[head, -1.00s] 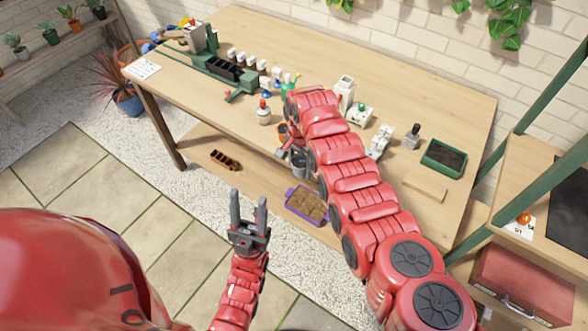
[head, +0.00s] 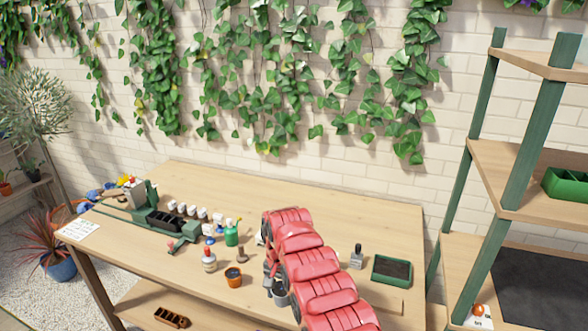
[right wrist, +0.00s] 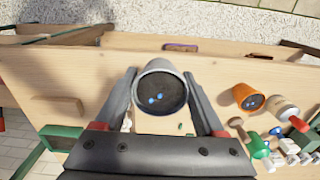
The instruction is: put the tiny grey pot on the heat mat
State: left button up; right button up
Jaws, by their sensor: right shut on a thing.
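The tiny grey pot (head: 280,292) is in my right gripper (head: 272,280), near the front edge of the workbench. In the right wrist view the pot (right wrist: 160,92) sits between the two fingers (right wrist: 160,100), which are shut on it. Its mouth faces the camera and shows a dark inside with small blue bits. A dark flat mat (head: 540,292), which looks like the heat mat, lies on the shelf unit at the far right, well apart from the pot. The part of it that shows is bare. My left gripper is out of view.
An orange pot (head: 234,277) and a white bottle (head: 209,261) stand left of my right gripper. A green tray of soil (head: 392,270) is on the bench at right. Green shelf posts (head: 490,240) stand between bench and mat. A green planter (head: 568,187) is above.

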jog(key=d+r+n, duration=0.2)
jog(key=d+r, duration=0.4)
jog(key=d, duration=0.4)
jog(key=d+r+n, duration=0.2)
jog(key=d+r, duration=0.5)
jog(key=d, duration=0.3)
jog(key=shift+d+r, duration=0.2)
